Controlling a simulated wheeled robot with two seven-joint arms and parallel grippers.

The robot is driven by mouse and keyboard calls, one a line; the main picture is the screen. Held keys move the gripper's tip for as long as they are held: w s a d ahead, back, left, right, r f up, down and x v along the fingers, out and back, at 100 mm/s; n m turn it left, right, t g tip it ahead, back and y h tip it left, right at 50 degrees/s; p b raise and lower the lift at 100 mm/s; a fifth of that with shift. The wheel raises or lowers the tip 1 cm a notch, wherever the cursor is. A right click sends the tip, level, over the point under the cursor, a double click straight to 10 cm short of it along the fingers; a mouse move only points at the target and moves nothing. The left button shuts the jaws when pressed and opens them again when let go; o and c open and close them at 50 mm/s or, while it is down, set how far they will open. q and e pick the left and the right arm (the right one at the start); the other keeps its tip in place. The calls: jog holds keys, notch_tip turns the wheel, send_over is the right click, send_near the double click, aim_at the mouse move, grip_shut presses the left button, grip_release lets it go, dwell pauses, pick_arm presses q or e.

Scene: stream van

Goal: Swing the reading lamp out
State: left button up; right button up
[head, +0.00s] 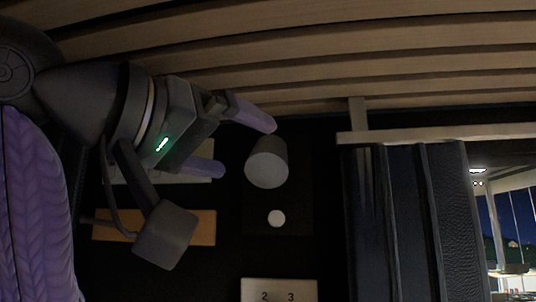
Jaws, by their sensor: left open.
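The reading lamp appears to be the short grey cylinder (267,162) on the dark wall panel, near the middle of the head view. Its mount and any joint are hidden or too dark to make out. My left gripper (246,148) comes in from the left with its two purple-grey fingers spread. The fingers point toward the lamp, one tip above left of it and the other to its left. Nothing shows between them. I cannot tell whether the upper fingertip touches the lamp. My right gripper is not in view.
A pale plate marked 2 and 3 (280,291) is at the bottom. An orange-brown strip (202,228) lies partly behind my left arm. Wooden slats (330,50) run above; a dark ribbed curtain (405,220) hangs right.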

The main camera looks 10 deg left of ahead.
aim_at(257, 147)
pick_arm(q)
jog(key=x, duration=0.2)
jog(key=p+x, duration=0.2)
jog(key=x, duration=0.1)
jog(key=shift+w+a+r, duration=0.1)
jog(key=shift+w+a, duration=0.05)
jog(key=shift+w, duration=0.35)
jog(key=shift+w+d, duration=0.25)
jog(key=shift+w, duration=0.05)
jog(key=shift+d, duration=0.15)
jog(key=shift+s, duration=0.1)
jog(key=c, duration=1.3)
jog(key=shift+o, duration=0.2)
jog(key=n+g+p, duration=0.1)
jog(key=p, duration=0.1)
jog(key=shift+r+g+y+p, duration=0.3)
jog(key=shift+r+y, duration=0.1)
jog(key=shift+f, duration=0.25)
